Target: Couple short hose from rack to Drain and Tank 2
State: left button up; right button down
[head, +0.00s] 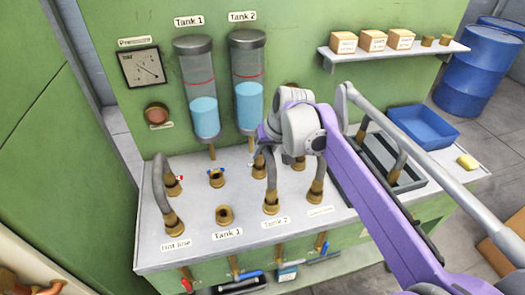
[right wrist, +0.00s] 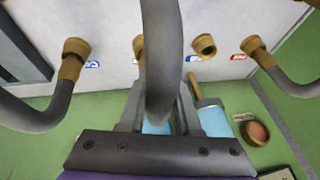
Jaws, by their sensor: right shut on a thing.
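My right gripper (head: 266,138) is over the middle of the counter and is shut on a grey hose, which runs between its fingers (right wrist: 158,115) in the right wrist view. In the head view a grey hose (head: 271,172) drops below the gripper to a brass fitting (head: 270,203) behind the Tank 2 label (head: 276,222). Another hose with a brass end (head: 316,192) stands to the right, behind a label too small to read. The gripper and arm hide the hose tops, so I cannot tell how the ends join. My left gripper is out of view.
A curved hose (head: 158,180) stands at Hot line on the left. The Tank 1 port (head: 224,215) is bare. A dark rack (head: 345,180) with another hose (head: 400,160) lies right, partly behind my arm. A blue tray (head: 424,128) and yellow sponge (head: 467,161) are beyond.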

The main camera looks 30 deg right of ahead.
jog(key=shift+f, duration=0.2)
jog(key=c, duration=0.5)
grip_release()
jog(key=v, duration=1.1)
jog(key=shift+f, duration=0.1)
